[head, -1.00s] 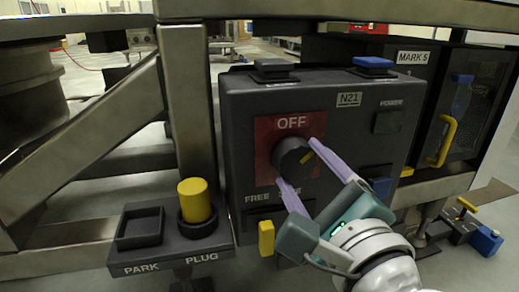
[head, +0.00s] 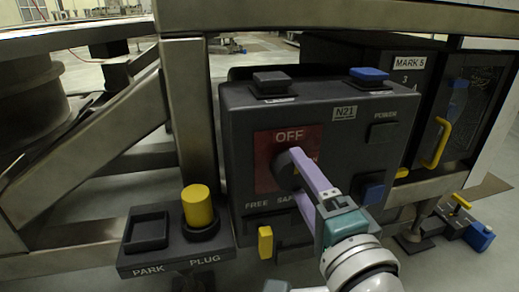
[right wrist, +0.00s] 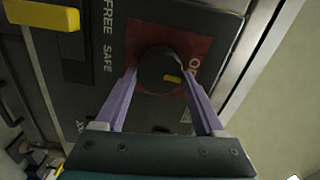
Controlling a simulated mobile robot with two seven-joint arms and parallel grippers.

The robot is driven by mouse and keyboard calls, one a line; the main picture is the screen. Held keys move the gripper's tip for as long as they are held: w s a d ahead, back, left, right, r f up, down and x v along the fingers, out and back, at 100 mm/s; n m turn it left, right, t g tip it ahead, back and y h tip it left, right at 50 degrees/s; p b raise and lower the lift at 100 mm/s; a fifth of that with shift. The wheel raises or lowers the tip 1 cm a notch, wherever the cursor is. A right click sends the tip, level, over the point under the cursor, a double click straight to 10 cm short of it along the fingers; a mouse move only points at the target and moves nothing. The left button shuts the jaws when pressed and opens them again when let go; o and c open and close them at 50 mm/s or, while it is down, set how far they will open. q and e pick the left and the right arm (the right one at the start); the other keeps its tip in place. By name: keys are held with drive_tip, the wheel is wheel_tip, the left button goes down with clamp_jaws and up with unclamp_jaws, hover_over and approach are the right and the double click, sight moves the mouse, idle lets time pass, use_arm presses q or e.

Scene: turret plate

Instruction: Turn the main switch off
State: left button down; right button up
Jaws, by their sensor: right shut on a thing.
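The main switch is a dark round knob (head: 284,172) on a red plate (head: 264,165) marked OFF at the top, on the front of the dark N21 box (head: 237,130). My right gripper (head: 296,168) has its lilac fingers at the knob, seen nearly edge-on, and they cover part of it. In the right wrist view the fingers (right wrist: 159,75) are shut on the two sides of the knob (right wrist: 155,68). The knob's yellow mark (right wrist: 172,79) points toward the OFF side there. I do not make out my left gripper.
A yellow plug (head: 198,205) stands in the PLUG socket beside the empty PARK recess (head: 148,230). A yellow tab (head: 265,242) sits low on the box, and a blue button (head: 372,190) is right of my gripper. A metal frame beam (head: 330,17) runs above.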

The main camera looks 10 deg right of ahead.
drive_tip(key=shift+n, duration=0.4)
drive_tip(key=o, duration=1.3)
drive_tip(key=shift+o, duration=0.2)
drive_tip(key=s+p, duration=0.2)
drive_tip(key=s, duration=0.8)
drive_tip(key=shift+d, duration=0.15)
